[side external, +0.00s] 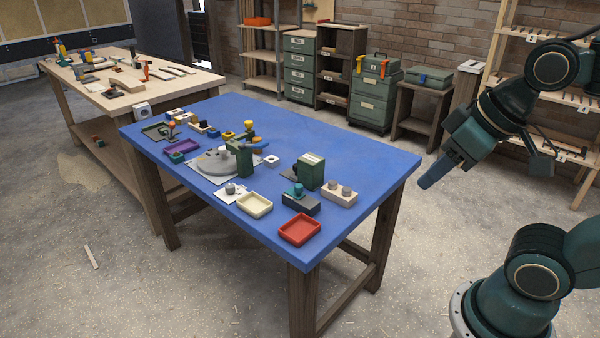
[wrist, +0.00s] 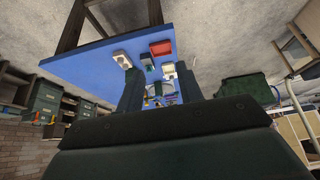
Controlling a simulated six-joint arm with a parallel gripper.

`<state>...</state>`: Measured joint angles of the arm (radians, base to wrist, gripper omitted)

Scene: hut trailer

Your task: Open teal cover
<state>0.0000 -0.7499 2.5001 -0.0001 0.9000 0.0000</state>
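A small teal piece (side external: 298,189) sits on top of a dark grey block (side external: 301,205) near the front right of the blue table. I cannot tell whether this piece is the teal cover or whether it is raised. The dark block also shows, small, in the wrist view (wrist: 147,61). A dark green upright box (side external: 311,171) stands just behind it. My gripper (side external: 431,178) is in the air off the table's right side, well away from these things. In the wrist view its two fingers (wrist: 160,90) are apart with nothing held between them.
A round grey plate with a green post (side external: 240,160) stands to the left. The table's right and back areas (side external: 365,160) are bare.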

